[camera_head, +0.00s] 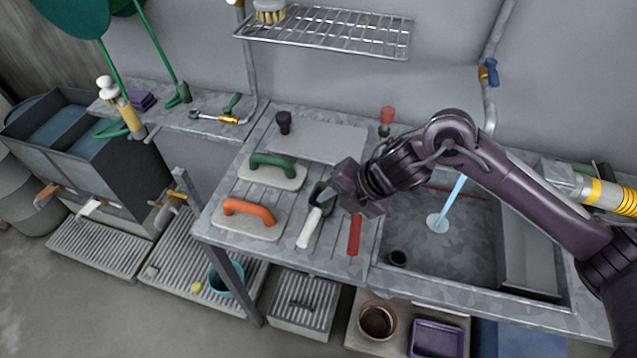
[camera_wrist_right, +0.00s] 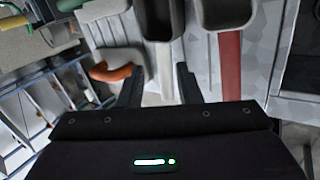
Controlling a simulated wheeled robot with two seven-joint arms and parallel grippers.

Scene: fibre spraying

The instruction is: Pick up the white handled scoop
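The white handled scoop (camera_head: 309,229) lies on the grey metal worktop (camera_head: 285,255), its white handle toward the front edge and its dark scoop head partly hidden by my gripper. My right gripper (camera_head: 342,190) is above the worktop, over the scoop's head end. In the right wrist view the gripper (camera_wrist_right: 159,76) is open, with the white handle (camera_wrist_right: 165,78) between the two fingers in the picture. The dark scoop head (camera_wrist_right: 160,18) is further up. I see no contact. My left gripper is not in view.
A red handled scoop (camera_head: 354,236) lies close to the right of the white one. An orange-handled float (camera_head: 250,212) and a green-handled float (camera_head: 272,163) lie to the left. A sink basin (camera_head: 455,255) is to the right. A wire rack (camera_head: 330,32) hangs behind.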

